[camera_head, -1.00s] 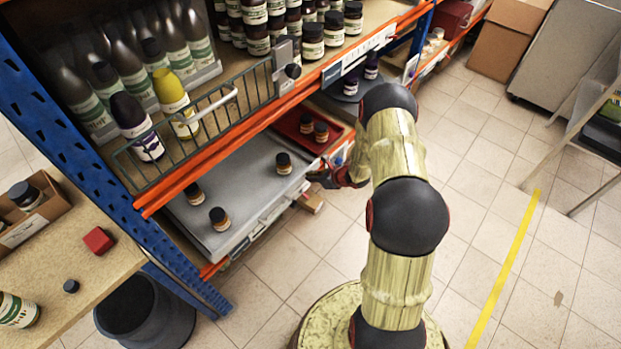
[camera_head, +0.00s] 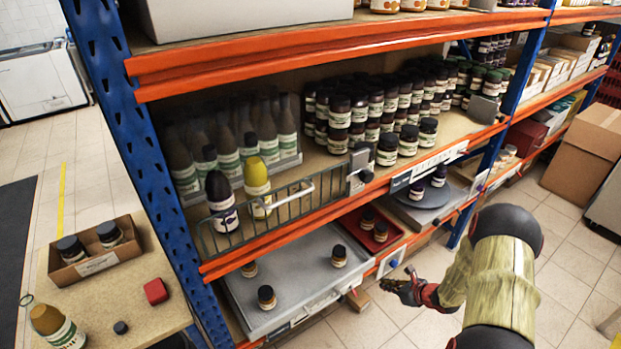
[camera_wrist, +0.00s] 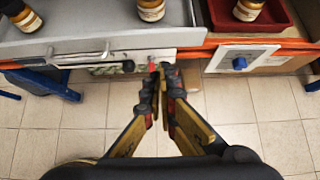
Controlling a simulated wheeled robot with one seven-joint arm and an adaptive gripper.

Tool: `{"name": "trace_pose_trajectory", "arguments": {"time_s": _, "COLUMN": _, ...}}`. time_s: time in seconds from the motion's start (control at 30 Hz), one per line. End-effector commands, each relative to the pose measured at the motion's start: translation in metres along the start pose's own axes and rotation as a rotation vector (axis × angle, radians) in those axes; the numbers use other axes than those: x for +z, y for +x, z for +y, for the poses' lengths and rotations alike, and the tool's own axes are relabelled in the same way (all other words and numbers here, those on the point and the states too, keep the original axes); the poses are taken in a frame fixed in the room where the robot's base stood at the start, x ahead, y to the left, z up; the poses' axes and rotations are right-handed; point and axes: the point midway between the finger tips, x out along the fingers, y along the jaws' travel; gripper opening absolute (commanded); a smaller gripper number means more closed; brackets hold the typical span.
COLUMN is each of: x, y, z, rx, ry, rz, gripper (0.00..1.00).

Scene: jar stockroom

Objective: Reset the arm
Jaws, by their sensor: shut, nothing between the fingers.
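My arm comes in from the lower right of the head view, and my gripper (camera_head: 396,287) is at its end, in front of the lowest shelf. In the wrist view my gripper (camera_wrist: 161,78) has its two fingers together with nothing between them. Its tips are in front of the grey drawer's (camera_wrist: 105,48) front face and handle; I cannot tell whether they touch it. The same grey drawer (camera_head: 293,285) shows in the head view with several small dark-lidded jars in it.
A red tray (camera_head: 361,239) with small jars is right of the drawer. A wire gate (camera_head: 290,212) fronts the bottles on the middle shelf. A worktable (camera_head: 160,318) with a box and a red block stands left. A cardboard box (camera_head: 588,150) is at right. Tiled floor is free below the gripper.

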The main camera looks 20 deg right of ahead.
Motion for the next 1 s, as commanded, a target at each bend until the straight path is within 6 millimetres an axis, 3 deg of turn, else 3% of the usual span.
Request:
{"name": "trace_pose_trajectory", "arguments": {"time_s": 0.17, "x": 0.0, "y": 0.0, "z": 0.009, "rx": 0.031, "ry": -0.066, "rz": -0.002, "gripper": 0.0}}
{"name": "trace_pose_trajectory", "arguments": {"time_s": 0.27, "x": -0.012, "y": -0.004, "z": 0.043, "rx": 0.125, "ry": -0.159, "rz": 0.013, "gripper": 0.0}}
{"name": "trace_pose_trajectory", "arguments": {"time_s": 0.37, "x": -0.015, "y": -0.02, "z": 0.079, "rx": 0.243, "ry": -0.301, "rz": 0.023, "gripper": 0.0}}
{"name": "trace_pose_trajectory", "arguments": {"time_s": 0.57, "x": 0.024, "y": -0.083, "z": 0.138, "rx": 0.467, "ry": -0.718, "rz": 0.018, "gripper": 0.0}}
{"name": "trace_pose_trajectory", "arguments": {"time_s": 0.7, "x": 0.057, "y": -0.14, "z": 0.178, "rx": 0.622, "ry": -1.081, "rz": 0.028, "gripper": 0.0}}
{"name": "trace_pose_trajectory", "arguments": {"time_s": 1.0, "x": 0.102, "y": -0.252, "z": 0.232, "rx": 0.832, "ry": -1.778, "rz": 0.119, "gripper": 0.0}}
